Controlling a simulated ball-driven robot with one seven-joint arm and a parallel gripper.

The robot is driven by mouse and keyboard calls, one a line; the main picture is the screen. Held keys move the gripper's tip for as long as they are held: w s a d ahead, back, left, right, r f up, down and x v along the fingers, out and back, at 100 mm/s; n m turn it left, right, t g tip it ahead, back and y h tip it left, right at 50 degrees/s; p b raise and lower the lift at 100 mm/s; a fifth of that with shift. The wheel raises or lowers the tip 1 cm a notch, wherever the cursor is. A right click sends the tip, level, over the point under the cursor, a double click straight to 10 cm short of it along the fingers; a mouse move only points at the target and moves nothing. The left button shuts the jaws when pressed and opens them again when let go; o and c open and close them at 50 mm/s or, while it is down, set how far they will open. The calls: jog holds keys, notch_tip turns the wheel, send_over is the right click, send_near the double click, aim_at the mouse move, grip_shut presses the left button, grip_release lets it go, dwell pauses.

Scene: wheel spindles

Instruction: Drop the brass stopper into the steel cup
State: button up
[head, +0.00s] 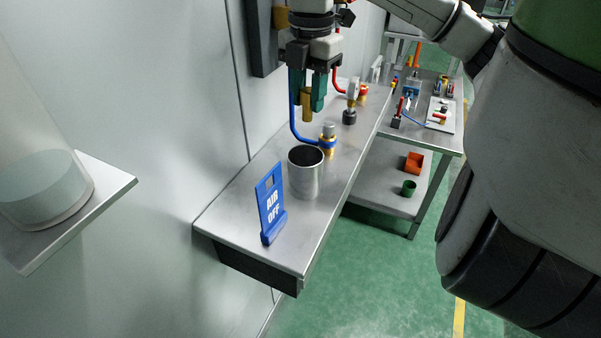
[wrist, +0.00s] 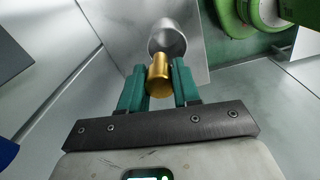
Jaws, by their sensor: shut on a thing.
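The brass stopper (wrist: 158,75) is a short golden cylinder held between the green fingers of my gripper (wrist: 160,82). In the head view my gripper (head: 307,98) points down above the shelf, with the stopper (head: 307,106) between its fingers. The steel cup (head: 305,178) stands upright on the shelf, lower in the picture than the gripper, with its dark open mouth facing up. In the wrist view the cup (wrist: 168,36) shows just beyond the stopper. The stopper is apart from the cup.
A blue "AIR OFF" sign (head: 271,205) stands beside the cup on the steel shelf (head: 235,215). A brass fitting with a blue hose (head: 328,140) stands close behind the cup. A dark-based fitting (head: 350,105) is farther back. A cluttered bench (head: 450,145) lies beyond.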

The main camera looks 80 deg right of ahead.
aim_at(308, 120)
jog(key=shift+f+b, duration=0.8)
jog(key=shift+f, duration=1.65)
jog(key=o, duration=1.1)
notch_tip(308, 120, up, 11)
jog(key=shift+s+f+b, duration=0.1)
jog(key=shift+b, duration=0.6)
